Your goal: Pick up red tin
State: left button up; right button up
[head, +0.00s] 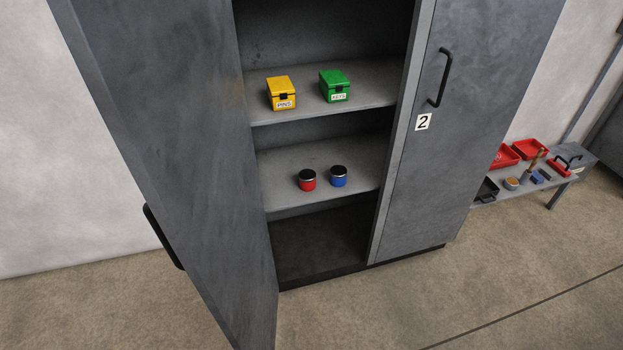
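The red tin (307,182) is a small round tin with a black lid. It stands upright on the lower shelf (350,158) of the open grey cabinet in the head view. A similar blue tin (339,178) stands just to its right, with a narrow gap between them. Neither of my grippers shows in the head view.
The cabinet's left door (180,120) stands open towards me; the right door (450,130), marked 2, is shut. A yellow box (282,88) and a green box (334,80) sit on the shelf above. A side table (490,196) with red trays stands at right.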

aim_at(306, 178)
jog(key=i+l+u, duration=0.15)
jog(key=u, duration=0.25)
jog(key=i+l+u, duration=0.1)
jog(key=l+u, duration=0.15)
jog(key=u, duration=0.2)
jog(key=i+l+u, duration=0.1)
jog(key=l+u, duration=0.15)
jog(key=u, duration=0.15)
